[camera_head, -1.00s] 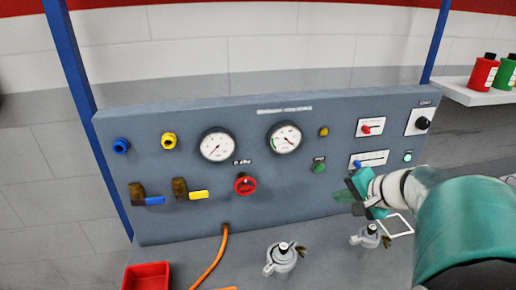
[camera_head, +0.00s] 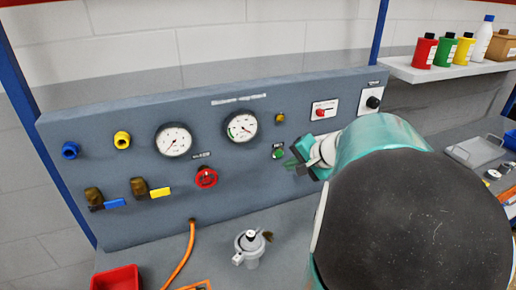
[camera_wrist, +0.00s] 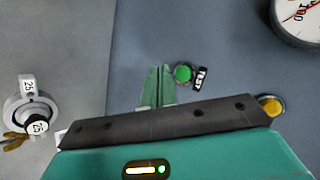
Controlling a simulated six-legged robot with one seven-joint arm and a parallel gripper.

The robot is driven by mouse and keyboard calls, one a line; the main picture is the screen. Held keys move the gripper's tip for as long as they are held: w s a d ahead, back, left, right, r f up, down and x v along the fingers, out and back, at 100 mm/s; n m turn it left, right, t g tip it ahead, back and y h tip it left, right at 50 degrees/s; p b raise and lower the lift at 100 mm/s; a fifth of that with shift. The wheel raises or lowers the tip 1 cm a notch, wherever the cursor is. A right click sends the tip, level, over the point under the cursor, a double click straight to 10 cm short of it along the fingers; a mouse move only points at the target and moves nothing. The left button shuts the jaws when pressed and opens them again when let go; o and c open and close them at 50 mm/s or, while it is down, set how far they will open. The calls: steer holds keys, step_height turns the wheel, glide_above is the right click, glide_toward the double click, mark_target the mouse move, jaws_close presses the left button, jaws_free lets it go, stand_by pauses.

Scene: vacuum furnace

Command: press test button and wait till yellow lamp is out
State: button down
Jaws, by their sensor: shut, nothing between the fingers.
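The green test button (camera_head: 279,154) sits on the grey panel, right of the red knob; in the wrist view the button (camera_wrist: 183,73) has a "TEST" label beside it. The yellow lamp (camera_head: 280,118) is above the button, and in the wrist view the lamp (camera_wrist: 272,106) is partly hidden behind my gripper body. I cannot tell whether it is lit. My gripper (camera_head: 292,161) is shut and empty, just right of the button. In the wrist view its fingertips (camera_wrist: 161,70) are beside the button, not covering it. I cannot tell whether they touch the panel.
Two gauges (camera_head: 174,140) (camera_head: 242,126), a red knob (camera_head: 206,178) and blue and yellow valves are on the panel's left and middle. A clamp fitting (camera_head: 250,246), an orange hose (camera_head: 188,247) and a red bin (camera_head: 118,279) are below. Bottles stand on a shelf (camera_head: 447,73) at right.

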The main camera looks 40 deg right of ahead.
steer(key=shift+w+d, duration=0.15)
steer(key=shift+w, duration=0.4)
steer(key=shift+w+d, duration=0.15)
steer(key=shift+w, duration=0.35)
steer(key=shift+w, duration=0.1)
stand_by(1.2)
steer(key=shift+w+d, duration=0.15)
steer(key=shift+w, duration=0.15)
steer(key=shift+w+d, duration=0.1)
steer(key=shift+w, duration=0.25)
stand_by(0.6)
stand_by(0.3)
steer(key=shift+s+a, duration=0.25)
steer(key=shift+s, duration=0.5)
steer(key=shift+s, duration=0.1)
steer(key=s, duration=0.1)
steer(key=s+a, duration=0.1)
steer(key=s, duration=0.2)
steer(key=shift+s+a, duration=0.25)
steer(key=shift+s, duration=0.05)
